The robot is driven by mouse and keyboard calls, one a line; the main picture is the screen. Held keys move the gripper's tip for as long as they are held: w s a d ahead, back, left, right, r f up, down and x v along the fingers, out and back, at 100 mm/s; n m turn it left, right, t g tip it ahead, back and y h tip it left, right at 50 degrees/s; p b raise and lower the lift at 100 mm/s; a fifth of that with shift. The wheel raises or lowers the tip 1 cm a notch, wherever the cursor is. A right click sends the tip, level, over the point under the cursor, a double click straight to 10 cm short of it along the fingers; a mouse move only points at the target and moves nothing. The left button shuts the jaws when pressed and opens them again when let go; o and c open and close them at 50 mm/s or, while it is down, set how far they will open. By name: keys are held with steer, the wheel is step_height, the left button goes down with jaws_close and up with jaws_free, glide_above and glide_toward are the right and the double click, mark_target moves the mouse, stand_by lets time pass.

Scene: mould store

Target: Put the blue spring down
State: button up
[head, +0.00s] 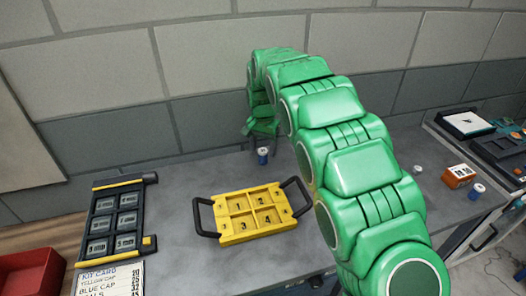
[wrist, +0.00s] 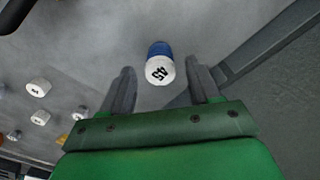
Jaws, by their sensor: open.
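The blue spring (head: 263,156) stands on the grey bench near the back wall in the head view, a small blue piece with a pale top. In the wrist view the blue spring (wrist: 160,63) shows a white end marked 45 and a blue part behind it. It lies between and slightly beyond my fingertips, with visible gaps on both sides. My gripper (head: 262,127) is open and just above and behind the spring in the head view. In the wrist view my gripper (wrist: 161,78) has both dark fingers spread, with nothing held.
A yellow tray (head: 237,237) with numbered compartments and black handles sits mid-bench. A black rack (head: 113,213), a kit card (head: 108,280) and a red bin (head: 28,272) are at left. An orange box (head: 459,175) and white-topped pieces (head: 478,190) are at right.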

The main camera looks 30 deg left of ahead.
mark_target(265, 150)
step_height(265, 150, up, 10)
stand_by(0.4)
stand_by(0.9)
stand_by(0.4)
steer(key=o, duration=0.4)
steer(key=shift+w+d+r, duration=0.15)
steer(key=shift+d+r, duration=0.05)
steer(key=shift+d, duration=0.05)
steer(key=shift+c, duration=0.2)
steer(key=o, duration=0.4)
steer(key=w+d+r+n, duration=0.1)
steer(key=w+d+r, duration=0.1)
steer(key=d, duration=0.3)
steer(key=w+d+r+n, duration=0.1)
steer(key=w+d+r, duration=0.1)
steer(key=d, duration=0.4)
steer(key=w+d+r+n, duration=0.1)
steer(key=w+d+r, duration=0.1)
steer(key=d, duration=0.4)
steer(key=shift+r, duration=0.9)
steer(key=d+r+n, duration=0.2)
steer(key=d+r, duration=0.2)
steer(key=d, duration=0.6)
steer(key=d+r+n, duration=0.3)
steer(key=d+r, duration=0.1)
steer(key=d, duration=0.6)
steer(key=shift+f, duration=5.05)
